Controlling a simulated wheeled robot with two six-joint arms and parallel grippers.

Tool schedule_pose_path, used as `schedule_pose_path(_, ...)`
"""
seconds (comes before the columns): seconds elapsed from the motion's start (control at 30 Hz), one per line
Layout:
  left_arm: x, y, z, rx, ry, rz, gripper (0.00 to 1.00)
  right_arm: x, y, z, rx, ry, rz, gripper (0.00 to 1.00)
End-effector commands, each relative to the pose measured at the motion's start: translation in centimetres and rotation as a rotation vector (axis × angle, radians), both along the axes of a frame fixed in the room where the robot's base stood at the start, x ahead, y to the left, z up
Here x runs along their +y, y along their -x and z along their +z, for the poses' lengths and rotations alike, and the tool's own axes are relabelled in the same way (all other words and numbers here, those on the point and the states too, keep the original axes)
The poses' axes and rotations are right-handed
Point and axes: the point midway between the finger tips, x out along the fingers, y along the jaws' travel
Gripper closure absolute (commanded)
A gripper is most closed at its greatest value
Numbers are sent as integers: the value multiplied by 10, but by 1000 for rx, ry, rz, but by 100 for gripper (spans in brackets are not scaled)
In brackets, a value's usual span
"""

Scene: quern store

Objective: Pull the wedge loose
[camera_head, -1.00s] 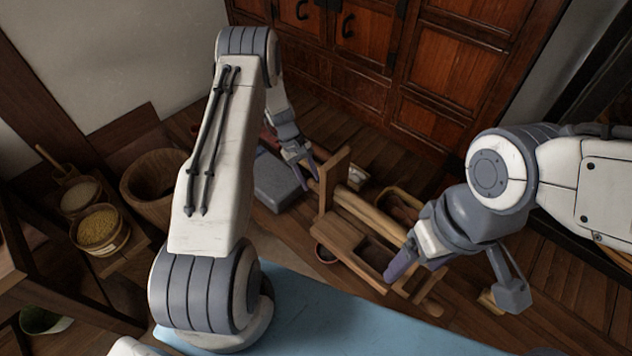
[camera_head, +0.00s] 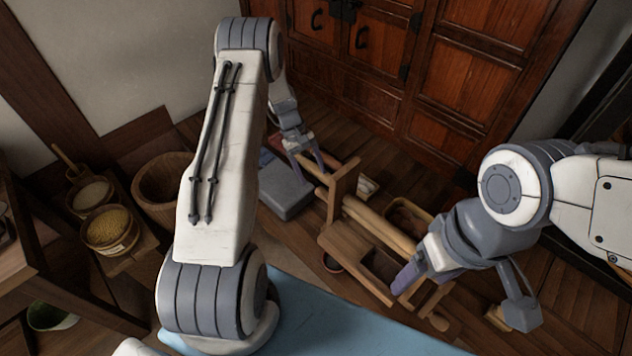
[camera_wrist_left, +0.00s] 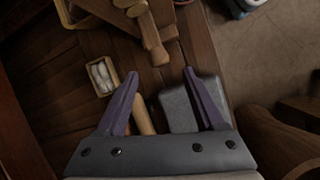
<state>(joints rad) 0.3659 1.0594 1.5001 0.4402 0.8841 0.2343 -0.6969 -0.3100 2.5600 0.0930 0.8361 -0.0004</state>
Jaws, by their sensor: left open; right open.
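A wooden frame (camera_head: 352,243) with an upright post (camera_head: 342,190) and a thick log (camera_head: 378,222) stands on the floor. A pale wooden rod end (camera_head: 314,171) shows left of the post, near my left gripper (camera_head: 310,170). In the left wrist view, an orange-tan wooden piece (camera_wrist_left: 143,116) lies below and between the open fingers of my left gripper (camera_wrist_left: 161,75). I cannot tell which piece is the wedge. My left gripper holds nothing visible. My right gripper (camera_head: 404,280) is at the frame's near right, open; contact with the frame is unclear.
A grey block (camera_head: 286,190) lies left of the frame; it also shows in the left wrist view (camera_wrist_left: 178,108). A wooden cabinet (camera_head: 375,60) stands behind. Tubs, including one of yellow grain (camera_head: 108,228), stand left.

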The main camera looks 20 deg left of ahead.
Motion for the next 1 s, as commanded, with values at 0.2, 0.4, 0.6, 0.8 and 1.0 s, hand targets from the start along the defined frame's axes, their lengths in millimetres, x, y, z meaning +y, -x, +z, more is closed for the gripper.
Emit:
schedule_pose_path(0.2,15,-4,33,-3,0,1,29,0,0,3,0,0,0,22)
schedule_pose_path(0.4,19,-5,43,-1,0,1,29,0,0,3,0,0,0,22)
schedule_pose_path(0.6,19,-5,43,0,0,0,29,0,0,3,0,0,0,22)
schedule_pose_path(0.8,19,-5,43,-1,-1,0,29,0,0,3,0,0,0,22)
schedule_pose_path(1.0,11,-1,58,-24,-33,-48,29,0,0,3,0,0,0,22)
